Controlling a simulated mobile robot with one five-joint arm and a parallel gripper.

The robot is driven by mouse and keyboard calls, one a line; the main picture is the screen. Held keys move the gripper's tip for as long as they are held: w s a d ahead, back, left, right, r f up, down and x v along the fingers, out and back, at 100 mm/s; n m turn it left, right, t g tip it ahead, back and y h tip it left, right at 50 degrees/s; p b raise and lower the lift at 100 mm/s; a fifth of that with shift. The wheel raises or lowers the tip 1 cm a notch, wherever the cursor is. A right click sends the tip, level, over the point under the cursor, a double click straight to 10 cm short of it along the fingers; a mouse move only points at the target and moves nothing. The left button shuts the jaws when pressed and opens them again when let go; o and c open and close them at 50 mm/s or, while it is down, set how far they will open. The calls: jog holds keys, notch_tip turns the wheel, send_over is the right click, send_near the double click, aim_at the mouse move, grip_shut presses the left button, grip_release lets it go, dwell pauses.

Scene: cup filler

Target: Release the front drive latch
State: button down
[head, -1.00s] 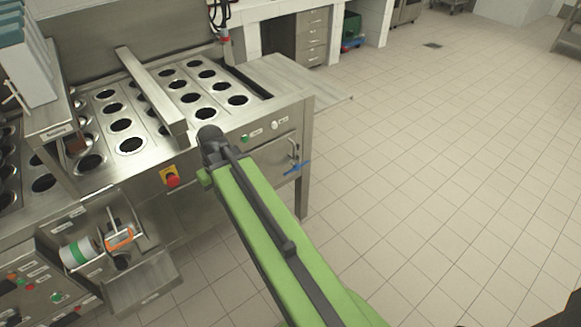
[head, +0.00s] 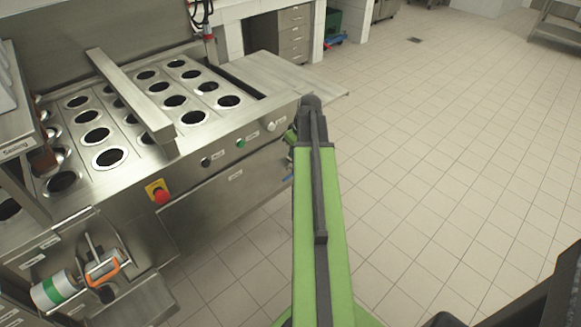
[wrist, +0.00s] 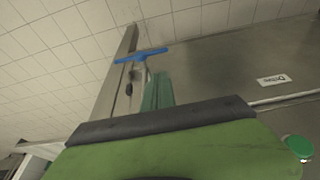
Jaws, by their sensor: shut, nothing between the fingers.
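The latch is a blue T-shaped handle (wrist: 140,55) on a metal stem, seen in the wrist view close to the machine's metal corner post. In the head view only a small blue part of the latch (head: 289,178) shows, beside my arm at the front panel's right end. My gripper (wrist: 158,80) is shut and empty, its green fingers just right of the handle's stem in the wrist view. I cannot tell whether they touch it. In the head view a green part of my gripper (head: 291,135) shows left of the black wrist, mostly hidden.
The cup filler's front panel (head: 228,196) carries a red emergency button (head: 160,195), a green button (head: 240,144) and a white one (head: 270,126). A hinged open box with a roll (head: 56,289) juts out at lower left. The tiled floor (head: 450,150) to the right is clear.

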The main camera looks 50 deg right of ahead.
aim_at(288, 177)
jog(key=b+x, duration=0.4)
jog(key=s+b+x, duration=0.1)
jog(key=b+x, duration=0.3)
jog(key=x, duration=0.1)
jog(key=b+x, duration=0.5)
jog(key=shift+s+d+f, duration=0.1)
jog(key=shift+s+f, duration=0.05)
jog(key=shift+s, duration=0.1)
